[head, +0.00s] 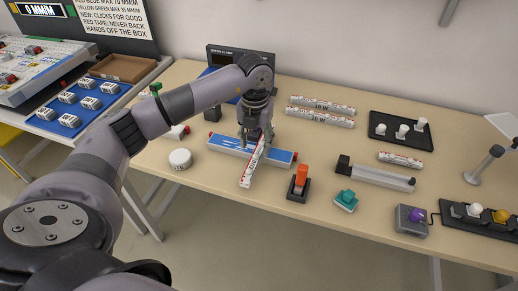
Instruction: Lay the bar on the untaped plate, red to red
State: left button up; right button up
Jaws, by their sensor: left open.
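A white bar (249,174) with red marks and dark print lies crosswise over a long blue plate (227,147). Its near end sticks out past the plate's front edge; its far end is partly hidden by my left gripper. Whether a finger touches the bar I cannot tell. I cannot tell which plate counts as untaped. My right gripper is out of view.
Two long white bars (319,117) lie behind to the right, and a shorter one (400,159) near a black tray (384,129). A red-orange switch (301,180), a teal knob (346,199) and a grey rail (380,175) stand in front. A white round piece (180,159) sits left.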

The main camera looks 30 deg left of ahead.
aim_at(254, 160)
pick_arm(q)
jog(key=shift+f, duration=0.85)
jog(key=shift+s+f+p, duration=0.15)
jog(key=shift+f+p, duration=0.4)
jog(key=f, duration=0.1)
jog(key=f+p, duration=0.1)
jog(key=f, duration=0.1)
jog(key=shift+s+a+f, duration=0.15)
jog(key=shift+a+f, duration=0.05)
jog(key=shift+f, duration=0.45)
jog(key=shift+c, duration=0.2)
grip_shut()
